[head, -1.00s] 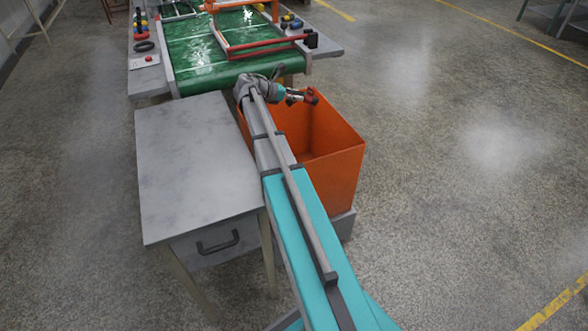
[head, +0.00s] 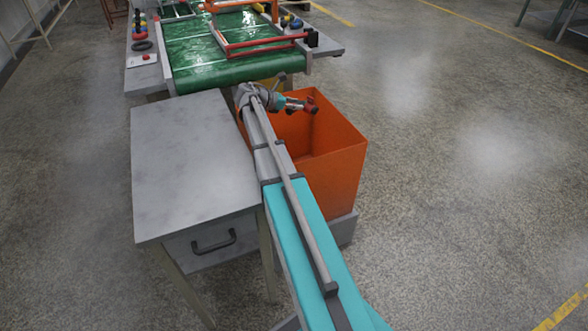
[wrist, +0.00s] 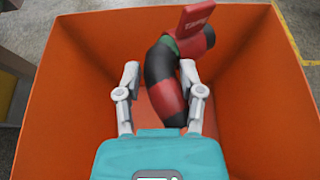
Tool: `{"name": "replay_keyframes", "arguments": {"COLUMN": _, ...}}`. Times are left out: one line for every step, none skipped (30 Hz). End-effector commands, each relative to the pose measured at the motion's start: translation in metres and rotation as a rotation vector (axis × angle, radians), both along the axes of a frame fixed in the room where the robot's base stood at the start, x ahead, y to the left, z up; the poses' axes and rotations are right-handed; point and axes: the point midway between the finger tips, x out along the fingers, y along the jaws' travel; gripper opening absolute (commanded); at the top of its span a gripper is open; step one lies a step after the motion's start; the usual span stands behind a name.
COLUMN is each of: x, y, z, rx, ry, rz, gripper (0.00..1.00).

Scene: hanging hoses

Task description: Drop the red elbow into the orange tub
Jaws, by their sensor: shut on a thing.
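The red elbow (wrist: 164,78) is a bent red and black hose piece with a red tag (wrist: 196,20) at its upper end. In the wrist view it lies between the two fingers of my gripper (wrist: 160,85), which is shut on it. The orange tub (head: 345,162) stands at the end of my arm, and its walls (wrist: 75,70) surround the elbow in the wrist view. In the head view my gripper (head: 314,107) and the small red elbow (head: 310,107) are over the tub's opening, near its far rim. Part of the tub's inside is hidden behind my arm.
A grey table (head: 190,160) with a drawer stands left of the tub. A green conveyor (head: 215,60) with a red rail (head: 265,43) lies beyond it. The speckled floor to the right is clear.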

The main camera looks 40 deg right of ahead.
Motion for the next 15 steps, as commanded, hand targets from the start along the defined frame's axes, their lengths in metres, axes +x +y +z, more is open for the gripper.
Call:
{"name": "replay_keyframes", "arguments": {"x": 0.0000, "y": -0.0001, "z": 0.0002, "rx": 0.000, "ry": 0.000, "rz": 0.000, "gripper": 0.00}}
{"name": "replay_keyframes", "arguments": {"x": 0.0000, "y": -0.0001, "z": 0.0002, "rx": 0.000, "ry": 0.000, "rz": 0.000, "gripper": 0.00}}
{"name": "replay_keyframes", "arguments": {"x": 0.0000, "y": -0.0002, "z": 0.0002, "rx": 0.000, "ry": 0.000, "rz": 0.000, "gripper": 0.52}}
{"name": "replay_keyframes", "arguments": {"x": -0.0001, "y": -0.0002, "z": 0.0002, "rx": 0.000, "ry": 0.000, "rz": 0.000, "gripper": 0.57}}
{"name": "replay_keyframes", "arguments": {"x": -0.0001, "y": -0.0002, "z": 0.0002, "rx": 0.000, "ry": 0.000, "rz": 0.000, "gripper": 0.63}}
{"name": "replay_keyframes", "arguments": {"x": -0.0001, "y": -0.0002, "z": 0.0002, "rx": 0.000, "ry": 0.000, "rz": 0.000, "gripper": 0.70}}
{"name": "replay_keyframes", "arguments": {"x": -0.0001, "y": -0.0002, "z": 0.0002, "rx": 0.000, "ry": 0.000, "rz": 0.000, "gripper": 0.76}}
{"name": "replay_keyframes", "arguments": {"x": -0.0001, "y": -0.0002, "z": 0.0002, "rx": 0.000, "ry": 0.000, "rz": 0.000, "gripper": 0.81}}
{"name": "replay_keyframes", "arguments": {"x": -0.0001, "y": -0.0002, "z": 0.0002, "rx": 0.000, "ry": 0.000, "rz": 0.000, "gripper": 0.89}}
{"name": "replay_keyframes", "arguments": {"x": -0.0002, "y": -0.0003, "z": 0.0002, "rx": 0.000, "ry": 0.000, "rz": 0.000, "gripper": 0.90}}
{"name": "replay_keyframes", "arguments": {"x": -0.0002, "y": -0.0003, "z": 0.0002, "rx": 0.000, "ry": 0.000, "rz": 0.000, "gripper": 0.90}}
{"name": "replay_keyframes", "arguments": {"x": -0.0002, "y": -0.0003, "z": 0.0002, "rx": 0.000, "ry": 0.000, "rz": 0.000, "gripper": 0.90}}
{"name": "replay_keyframes", "arguments": {"x": -0.0002, "y": -0.0003, "z": 0.0002, "rx": 0.000, "ry": 0.000, "rz": 0.000, "gripper": 0.90}}
{"name": "replay_keyframes", "arguments": {"x": -0.0002, "y": -0.0003, "z": 0.0002, "rx": 0.000, "ry": 0.000, "rz": 0.000, "gripper": 0.90}}
{"name": "replay_keyframes", "arguments": {"x": -0.0002, "y": -0.0003, "z": 0.0002, "rx": 0.000, "ry": 0.000, "rz": 0.000, "gripper": 0.90}}
